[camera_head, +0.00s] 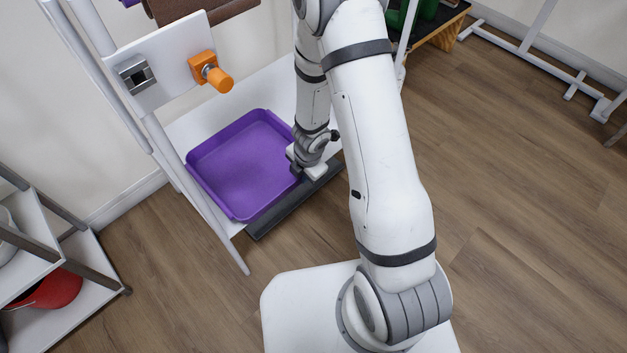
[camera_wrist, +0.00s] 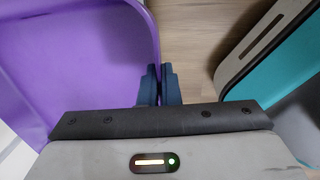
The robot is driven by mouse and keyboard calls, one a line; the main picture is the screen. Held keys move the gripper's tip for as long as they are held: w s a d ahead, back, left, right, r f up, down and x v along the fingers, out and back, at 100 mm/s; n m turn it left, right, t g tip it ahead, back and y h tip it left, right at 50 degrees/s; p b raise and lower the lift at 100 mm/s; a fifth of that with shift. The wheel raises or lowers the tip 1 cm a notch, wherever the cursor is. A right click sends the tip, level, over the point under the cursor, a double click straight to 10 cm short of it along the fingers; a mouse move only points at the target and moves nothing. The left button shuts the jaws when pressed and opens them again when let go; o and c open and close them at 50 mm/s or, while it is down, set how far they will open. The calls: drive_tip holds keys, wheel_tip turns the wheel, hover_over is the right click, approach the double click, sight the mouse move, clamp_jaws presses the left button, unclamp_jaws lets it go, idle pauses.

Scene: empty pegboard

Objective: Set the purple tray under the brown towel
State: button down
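The purple tray (camera_head: 240,160) lies on the low white shelf of a rack in the head view. In the wrist view the tray (camera_wrist: 75,60) fills the left side. My gripper (camera_head: 299,171) is at the tray's right edge. In the wrist view its two blue fingers (camera_wrist: 160,72) are close together, one on each side of the tray's rim, and look shut on it. The brown towel (camera_head: 205,8) is at the top of the head view, higher on the rack, and is partly cut off by the picture edge.
An orange peg (camera_head: 216,77) and a grey metal fitting (camera_head: 136,74) stick out from a white panel above the tray. A shelf at the lower left holds a red pot (camera_head: 52,290). A turquoise surface (camera_wrist: 285,50) is right of the fingers.

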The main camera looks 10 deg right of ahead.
drive_tip(key=shift+f+b, duration=0.3)
drive_tip(key=shift+f, duration=0.5)
drive_tip(key=shift+f, duration=0.2)
drive_tip(key=c, duration=1.6)
unclamp_jaws()
drive_tip(key=shift+r, duration=0.1)
drive_tip(key=shift+c, duration=0.2)
